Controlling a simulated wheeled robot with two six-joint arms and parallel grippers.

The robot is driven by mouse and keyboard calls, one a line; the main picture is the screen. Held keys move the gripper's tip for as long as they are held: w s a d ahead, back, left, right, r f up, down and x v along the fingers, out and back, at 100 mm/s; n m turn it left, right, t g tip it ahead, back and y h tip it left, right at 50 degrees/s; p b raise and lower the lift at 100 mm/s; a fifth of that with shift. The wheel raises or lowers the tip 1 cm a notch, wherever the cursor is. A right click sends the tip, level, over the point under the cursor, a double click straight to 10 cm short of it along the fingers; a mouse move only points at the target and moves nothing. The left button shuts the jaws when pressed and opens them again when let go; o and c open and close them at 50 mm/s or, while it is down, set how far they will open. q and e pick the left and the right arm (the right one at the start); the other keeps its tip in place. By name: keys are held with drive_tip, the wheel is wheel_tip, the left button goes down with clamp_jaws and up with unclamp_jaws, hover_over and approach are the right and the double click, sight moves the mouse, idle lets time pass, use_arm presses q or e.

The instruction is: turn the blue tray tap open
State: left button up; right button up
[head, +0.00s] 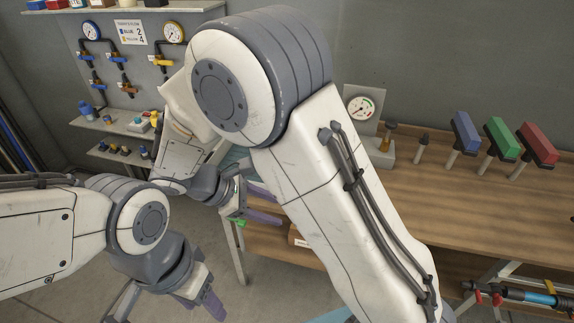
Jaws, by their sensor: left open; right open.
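No tap in view can be surely told as the blue tray tap. On the wall panel at the back left, a blue-handled tap (86,57) sits below a gauge. My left gripper (203,299) is open and empty at the lower left, pointing down, well away from the panel. My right gripper (262,205) is open beside the wooden bench's left end, with no thing seen between its fingers. My large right arm hides the middle of the scene. A pale blue surface (236,156) shows partly behind my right arm; what it is cannot be told.
A yellow-handled tap (163,62) and a flow sign (131,32) are on the panel. Shelves (105,125) stand below. The bench (420,195) carries a gauge (362,107) and blue (465,131), green (502,138) and red (538,143) blocks. Blue-banded piping (540,298) is lower right.

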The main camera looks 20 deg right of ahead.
drive_tip(key=w+d+f+n+t+h, duration=0.25)
drive_tip(key=w+f+n+h, duration=0.2)
drive_tip(key=w, duration=0.35)
drive_tip(key=w+d+f+n+t+h, duration=0.1)
drive_tip(key=w+f+n+t+h, duration=0.3)
drive_tip(key=w, duration=0.4)
drive_tip(key=shift+m+g+y, duration=0.35)
drive_tip(key=shift+m, duration=0.2)
drive_tip(key=p+x, duration=0.4)
drive_tip(key=x, duration=0.4)
drive_tip(key=shift+s+f+p, duration=0.1)
drive_tip(key=shift+f+p, duration=0.1)
drive_tip(key=shift+p, duration=0.1)
drive_tip(key=shift+w+d+f, duration=0.15)
drive_tip(key=shift+w+d, duration=0.1)
drive_tip(key=shift+d, duration=0.35)
